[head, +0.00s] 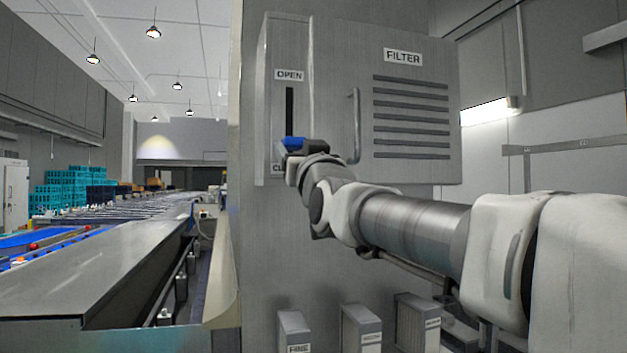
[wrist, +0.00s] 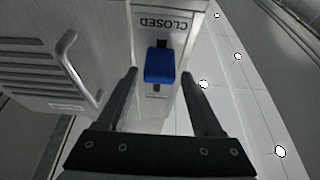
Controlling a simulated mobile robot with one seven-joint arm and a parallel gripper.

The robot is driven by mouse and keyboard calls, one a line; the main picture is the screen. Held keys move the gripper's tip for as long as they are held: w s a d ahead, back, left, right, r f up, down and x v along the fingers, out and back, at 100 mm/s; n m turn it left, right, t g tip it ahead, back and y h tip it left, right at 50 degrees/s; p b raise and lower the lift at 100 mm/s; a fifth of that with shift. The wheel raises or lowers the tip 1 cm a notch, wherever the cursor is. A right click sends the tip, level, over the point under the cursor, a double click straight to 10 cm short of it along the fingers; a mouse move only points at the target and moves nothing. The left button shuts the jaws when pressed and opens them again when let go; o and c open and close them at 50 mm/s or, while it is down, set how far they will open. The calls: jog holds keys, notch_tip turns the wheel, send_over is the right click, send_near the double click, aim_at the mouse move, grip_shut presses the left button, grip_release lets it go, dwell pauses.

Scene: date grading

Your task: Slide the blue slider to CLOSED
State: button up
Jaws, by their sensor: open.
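The blue slider (head: 293,143) sits low on the dark vertical slot (head: 290,108) of a grey cabinet panel, just above the partly hidden CLOSED label (head: 279,168). The OPEN label (head: 289,75) is at the slot's top. In the wrist view, which is upside down, the blue slider (wrist: 160,66) shows between the two fingertips of my gripper (wrist: 159,73). The CLOSED label (wrist: 166,24) is beyond it, with a short gap of slot between. My gripper is open, with a visible gap on each side of the slider. I cannot tell if it touches the slider.
A vertical bar handle (head: 355,125) sticks out right of the slot, close to my wrist. A vented FILTER panel (head: 410,118) is farther right. Several small labelled boxes (head: 361,330) stand below. A conveyor (head: 110,275) runs along the left.

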jog(key=b+v, duration=0.2)
jog(key=v, duration=1.1)
jog(key=shift+s, duration=0.15)
jog(key=shift+f, duration=0.2)
jog(key=d+f+g+h+p, duration=0.25)
jog(key=f+g, duration=0.25)
jog(key=f, duration=0.6)
jog(key=s+d+f+m+g+h+p, duration=0.1)
jog(key=s+d+f+g+h+p, duration=0.1)
jog(key=s+d+f+g, duration=0.3)
jog(key=s+d+f+m+g+h+p, duration=0.1)
jog(key=s+d+f+g, duration=0.4)
jog(key=s+f, duration=0.8)
notch_tip(320, 180, down, 5)
jog(key=shift+d+f+m+g+h+p, duration=0.2)
jog(key=shift+m+g+h+p, duration=0.2)
jog(key=shift+m+g, duration=0.15)
